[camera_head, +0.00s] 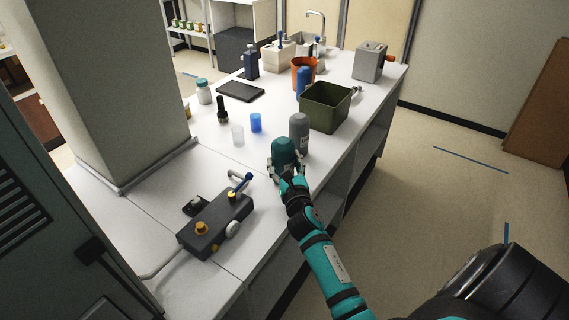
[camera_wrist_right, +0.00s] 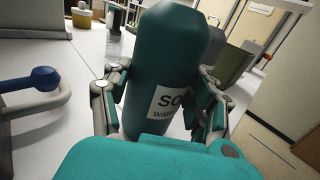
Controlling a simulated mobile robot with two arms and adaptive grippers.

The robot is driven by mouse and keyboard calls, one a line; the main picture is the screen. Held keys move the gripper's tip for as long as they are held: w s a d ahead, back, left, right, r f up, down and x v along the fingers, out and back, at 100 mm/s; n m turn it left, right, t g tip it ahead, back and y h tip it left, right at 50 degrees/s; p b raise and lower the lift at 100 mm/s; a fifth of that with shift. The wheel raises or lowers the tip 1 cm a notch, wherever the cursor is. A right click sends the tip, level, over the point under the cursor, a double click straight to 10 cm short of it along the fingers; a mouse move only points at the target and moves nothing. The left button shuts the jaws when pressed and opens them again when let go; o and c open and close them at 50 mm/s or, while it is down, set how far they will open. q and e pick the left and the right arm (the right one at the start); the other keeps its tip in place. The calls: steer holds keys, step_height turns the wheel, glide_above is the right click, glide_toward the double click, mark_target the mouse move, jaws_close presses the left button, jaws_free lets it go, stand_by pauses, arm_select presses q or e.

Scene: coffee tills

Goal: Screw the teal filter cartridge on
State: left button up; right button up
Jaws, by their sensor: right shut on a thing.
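The teal filter cartridge (camera_head: 283,151) stands upright at the near edge of the white counter, with a white label that shows in the right wrist view (camera_wrist_right: 172,62). My right gripper (camera_head: 286,173) is shut on its lower part, one finger on each side. I cannot tell whether its base touches the counter. A dark machine block (camera_head: 216,222) with orange and yellow knobs, a round gauge and a blue-ended lever (camera_head: 243,182) lies to the left of the cartridge. A grey cartridge (camera_head: 299,131) stands just behind the teal one. My left gripper is not in view.
A green bin (camera_head: 327,108) stands behind the grey cartridge. A blue cup (camera_head: 255,122), a clear cup (camera_head: 238,136) and a dark bottle (camera_head: 222,110) stand to the left. A pillar (camera_head: 120,90) bounds the counter's left side. Bare counter lies between the cups and the block.

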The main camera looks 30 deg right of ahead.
mark_target(284, 144)
steer(key=shift+r+p, duration=3.3)
steer(key=shift+r, duration=0.4)
